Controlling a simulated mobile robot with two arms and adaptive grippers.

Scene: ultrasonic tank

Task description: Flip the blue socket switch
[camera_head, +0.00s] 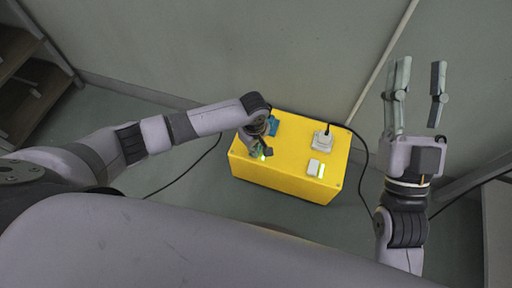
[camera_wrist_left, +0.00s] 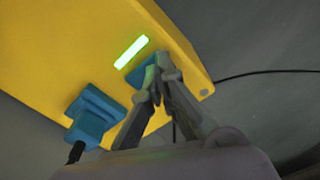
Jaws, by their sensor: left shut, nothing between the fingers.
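The yellow box (camera_head: 296,159) carries a blue socket with a blue plug (camera_head: 273,125) on its left side. In the left wrist view the blue plug (camera_wrist_left: 90,115) sits at the left, and the blue switch (camera_wrist_left: 142,72) is beside a lit green strip (camera_wrist_left: 130,52). My left gripper (camera_head: 266,154) is shut and empty, its fingertips (camera_wrist_left: 158,78) at the blue switch and partly covering it. I cannot tell whether they touch it. My right gripper (camera_head: 418,80) is open and empty, raised to the right of the box.
A white plug (camera_head: 322,141) and a white switch (camera_head: 313,167) with a green light are on the box's right side. Black cables run off both sides of the box. A shelf (camera_head: 30,85) stands at the far left, and a wall is behind the box.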

